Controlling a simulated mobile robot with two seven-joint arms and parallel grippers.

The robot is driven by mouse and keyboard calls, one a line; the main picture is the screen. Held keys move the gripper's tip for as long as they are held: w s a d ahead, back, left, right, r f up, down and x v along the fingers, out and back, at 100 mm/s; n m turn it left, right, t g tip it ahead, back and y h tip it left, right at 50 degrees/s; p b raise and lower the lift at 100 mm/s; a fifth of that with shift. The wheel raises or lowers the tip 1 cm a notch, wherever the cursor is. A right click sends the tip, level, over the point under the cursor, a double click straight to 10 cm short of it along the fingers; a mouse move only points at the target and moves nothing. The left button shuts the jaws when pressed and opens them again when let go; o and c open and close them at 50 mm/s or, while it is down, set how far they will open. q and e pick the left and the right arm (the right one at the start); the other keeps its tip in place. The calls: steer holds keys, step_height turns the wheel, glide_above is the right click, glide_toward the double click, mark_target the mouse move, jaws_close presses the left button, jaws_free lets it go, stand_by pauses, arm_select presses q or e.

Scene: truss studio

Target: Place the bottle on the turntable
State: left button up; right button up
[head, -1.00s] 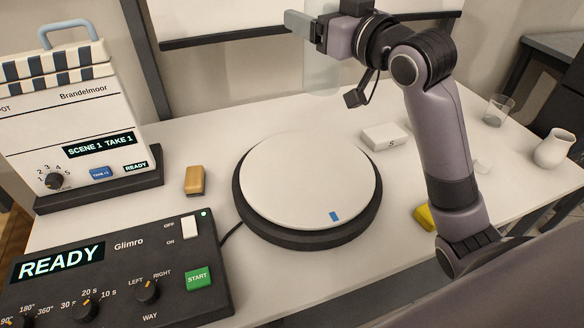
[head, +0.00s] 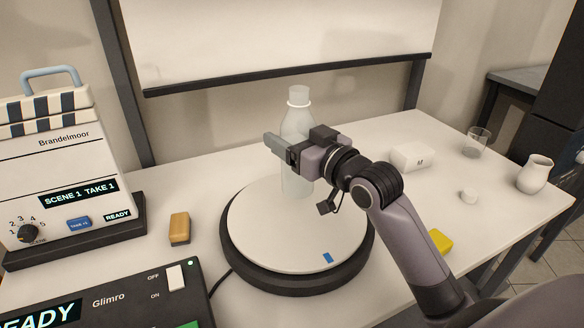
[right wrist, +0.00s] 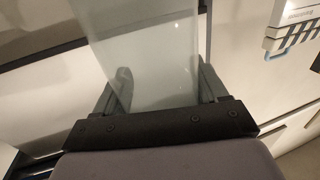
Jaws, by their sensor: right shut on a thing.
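A translucent, pale bottle (head: 297,120) stands upright in the head view, over the back part of the round white turntable (head: 270,235). My right gripper (head: 282,145) is shut on the bottle's middle from the front. In the right wrist view the bottle (right wrist: 150,60) fills the space between the two fingers. The bottle's lower end (head: 296,186) appears at the turntable's top, but I cannot tell whether it touches. The turntable has a dark base and a blue mark near its front edge. My left gripper is not in view.
A control box (head: 110,305) with switches and a clapper device (head: 60,180) stand at the left. A wooden block (head: 180,228) lies left of the turntable.

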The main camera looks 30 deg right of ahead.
steer(key=shift+f, duration=0.85)
steer(key=shift+f+b, duration=0.4)
steer(key=shift+f, duration=1.65)
steer(key=shift+f, duration=0.1)
steer(key=o, duration=1.1)
steer(key=shift+f, duration=0.1)
steer(key=shift+o, duration=0.2)
steer(key=shift+r, duration=0.2)
steer(key=v, duration=1.2)
